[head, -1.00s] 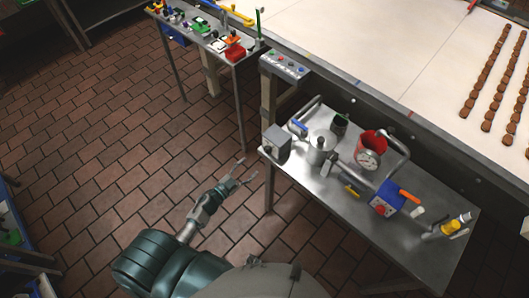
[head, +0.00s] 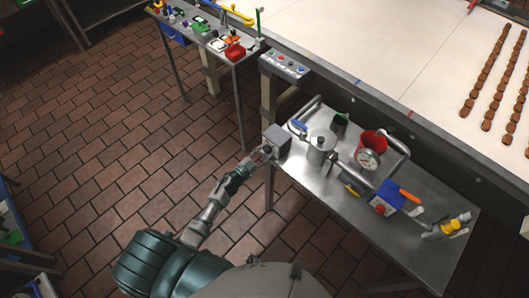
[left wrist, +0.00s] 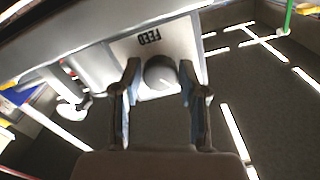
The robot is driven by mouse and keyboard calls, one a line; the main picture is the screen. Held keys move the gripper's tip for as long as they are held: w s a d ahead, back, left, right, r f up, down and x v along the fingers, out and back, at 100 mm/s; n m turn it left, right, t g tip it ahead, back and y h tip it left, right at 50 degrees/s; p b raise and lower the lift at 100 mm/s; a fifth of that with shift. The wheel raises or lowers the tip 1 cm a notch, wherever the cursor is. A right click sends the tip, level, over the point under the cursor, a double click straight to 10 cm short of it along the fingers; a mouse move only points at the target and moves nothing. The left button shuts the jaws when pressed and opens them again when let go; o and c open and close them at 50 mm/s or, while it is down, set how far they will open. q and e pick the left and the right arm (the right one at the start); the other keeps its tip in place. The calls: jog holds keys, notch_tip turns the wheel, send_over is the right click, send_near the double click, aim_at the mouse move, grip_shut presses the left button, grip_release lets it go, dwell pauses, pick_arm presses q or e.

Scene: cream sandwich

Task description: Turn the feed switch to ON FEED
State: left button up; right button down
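The feed switch is a grey box (head: 278,141) at the left end of the metal table in the head view. In the left wrist view its pale panel (left wrist: 188,42) bears the word FEED upside down, with a round grey knob (left wrist: 161,74) below the word. My left gripper (head: 264,152) is at the left face of the box. In the left wrist view the left gripper (left wrist: 160,82) is open, with one finger on each side of the knob. Small gaps seem to show between knob and fingers. The knob's pointer and any position labels cannot be made out. My right gripper is not in view.
A panel with coloured buttons (head: 284,63) stands behind the box. A pale conveyor (head: 390,40) runs behind. The tiled floor (head: 110,140) at left is clear.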

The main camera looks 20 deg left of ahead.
pick_arm(q)
jog(key=c, duration=0.5)
jog(key=shift+m, duration=0.3)
jog(key=m+b, duration=0.1)
jog(key=m, duration=0.2)
jog(key=shift+m, duration=0.3)
jog(key=m+b, duration=0.1)
jog(key=m, duration=0.3)
jog(key=shift+f+m, duration=0.1)
jog(key=shift+m, duration=0.2)
jog(key=shift+m+b, duration=0.4)
jog(key=shift+m, duration=0.5)
jog(key=shift+s+f+m+b, duration=0.1)
jog(key=shift+m+b, duration=0.45)
jog(key=shift+m, duration=1.25)
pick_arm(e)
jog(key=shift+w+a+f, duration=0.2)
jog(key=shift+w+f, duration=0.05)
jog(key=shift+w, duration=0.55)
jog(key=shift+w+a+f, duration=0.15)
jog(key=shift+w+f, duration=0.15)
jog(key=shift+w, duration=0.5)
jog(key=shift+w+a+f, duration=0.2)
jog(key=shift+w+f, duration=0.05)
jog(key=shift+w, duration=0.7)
